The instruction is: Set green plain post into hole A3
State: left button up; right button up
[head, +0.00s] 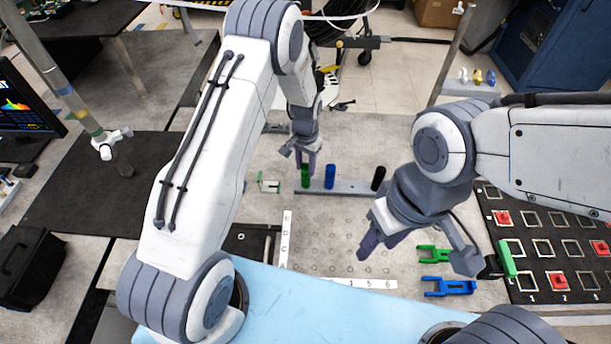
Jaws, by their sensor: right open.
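The green post (305,178) stands upright at the left end of a grey rack bar (345,187). A blue post (330,176) and a black post (378,178) stand on the same bar to its right. My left gripper (305,163) points down at the top of the green post. I cannot tell whether its fingers are around the post or just above it. The grey hole board (345,245) lies nearer, with a lettered strip on its left and a numbered strip in front. Hole A3 cannot be picked out. My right gripper (418,252) is open and empty over the board's right side.
Green (432,254) and blue (449,287) forked pieces lie below my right gripper. A black board (545,255) with red blocks and white squares is at the right. A small pale green bracket (268,184) stands left of the green post. The board's middle looks clear.

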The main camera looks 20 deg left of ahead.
pick_arm(q)
grip_shut()
jog(key=shift+r+p, duration=0.85)
jog(key=shift+r, duration=0.45)
jog(key=shift+r+p, duration=1.15)
jog(key=shift+r, duration=0.55)
